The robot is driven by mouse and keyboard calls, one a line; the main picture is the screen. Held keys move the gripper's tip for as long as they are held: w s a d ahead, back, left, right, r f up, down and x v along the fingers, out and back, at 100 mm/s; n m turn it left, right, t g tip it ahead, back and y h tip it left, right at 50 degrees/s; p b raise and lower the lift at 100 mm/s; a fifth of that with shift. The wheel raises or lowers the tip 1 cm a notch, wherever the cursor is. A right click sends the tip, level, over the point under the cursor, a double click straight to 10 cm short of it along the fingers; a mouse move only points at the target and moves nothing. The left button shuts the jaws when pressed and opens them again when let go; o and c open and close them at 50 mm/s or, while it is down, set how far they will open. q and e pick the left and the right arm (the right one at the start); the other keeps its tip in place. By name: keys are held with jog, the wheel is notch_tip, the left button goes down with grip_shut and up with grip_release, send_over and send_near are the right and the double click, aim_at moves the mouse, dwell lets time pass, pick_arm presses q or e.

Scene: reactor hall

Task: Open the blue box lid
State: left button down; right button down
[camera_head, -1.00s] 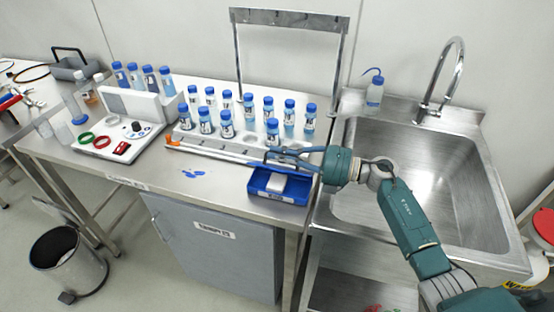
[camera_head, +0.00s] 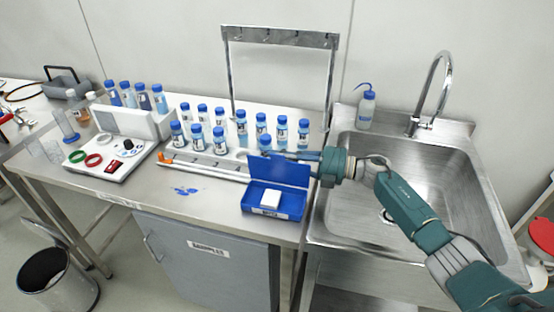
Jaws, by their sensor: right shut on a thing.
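The blue box (camera_head: 262,210) sits at the front right of the steel bench, near the sink, with a label on its front. Its blue lid (camera_head: 280,171) stands raised at the back, and a small white block lies inside. My right gripper (camera_head: 298,154) is at the top edge of the lid, shut on it; the fingertips are partly hidden behind the lid. My left gripper is not in view.
Blue-capped bottles (camera_head: 219,139) stand in a rack behind the box. A steel sink (camera_head: 430,190) with a tap (camera_head: 430,95) lies to the right. A wash bottle (camera_head: 366,109) stands at the sink's back edge. Blue scraps (camera_head: 185,191) lie left of the box.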

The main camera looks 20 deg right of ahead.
jog(key=shift+f, duration=0.2)
dwell(0.4)
jog(key=c, duration=1.9)
grip_release()
jog(key=shift+w, duration=0.1)
jog(key=shift+d, duration=0.1)
jog(key=v, duration=1.2)
